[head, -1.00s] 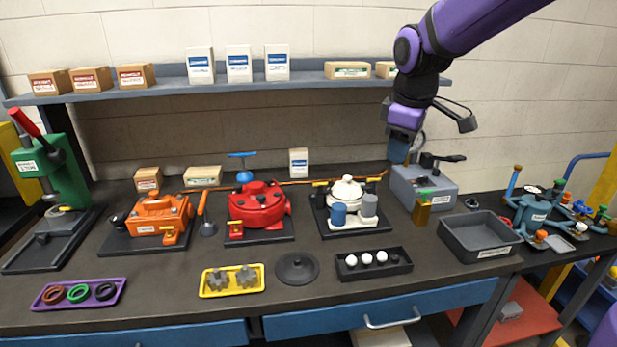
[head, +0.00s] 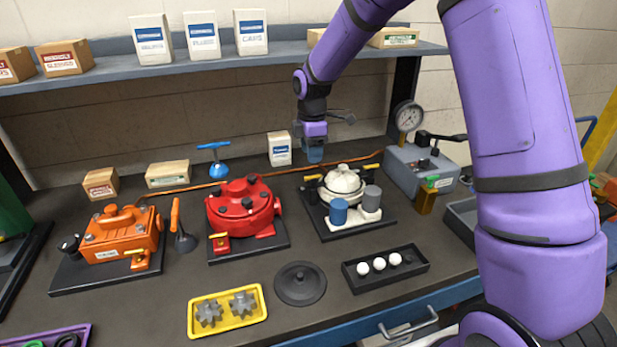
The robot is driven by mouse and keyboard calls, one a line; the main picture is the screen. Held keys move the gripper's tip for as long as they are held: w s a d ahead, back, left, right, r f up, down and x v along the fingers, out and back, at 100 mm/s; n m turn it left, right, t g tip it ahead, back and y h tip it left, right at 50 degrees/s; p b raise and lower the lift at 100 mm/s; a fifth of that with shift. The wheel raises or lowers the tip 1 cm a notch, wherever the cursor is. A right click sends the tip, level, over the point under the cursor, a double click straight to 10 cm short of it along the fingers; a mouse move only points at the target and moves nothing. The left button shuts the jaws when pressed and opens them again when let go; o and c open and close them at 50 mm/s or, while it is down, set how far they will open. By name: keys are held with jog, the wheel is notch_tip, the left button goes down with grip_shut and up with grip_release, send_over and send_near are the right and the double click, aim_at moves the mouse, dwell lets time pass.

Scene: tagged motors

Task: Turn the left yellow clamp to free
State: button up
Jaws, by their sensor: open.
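A white motor (head: 342,181) stands on a black base plate in the middle right of the bench. A yellow clamp (head: 314,177) with a dark part shows at its upper left, and another yellow clamp (head: 369,167) sticks out at its upper right. The left clamp's exact turn is too small to tell. My gripper (head: 314,158) points down behind and above the left clamp, apart from it as far as I can see. It is open, with nothing seen in it. Small yellow levers also show on the red motor (head: 240,206) and the orange motor (head: 122,235).
Blue and grey cups (head: 338,212) stand at the white motor's front. A white box (head: 279,148) stands left of my gripper, under the shelf (head: 200,71). A gauge box (head: 415,172) is to the right. A black tray (head: 386,264) with white balls lies in front.

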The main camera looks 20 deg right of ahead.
aim_at(312, 178)
notch_tip(312, 178, down, 10)
jog(key=shift+r, duration=0.25)
jog(key=shift+c, duration=0.4)
grip_shut()
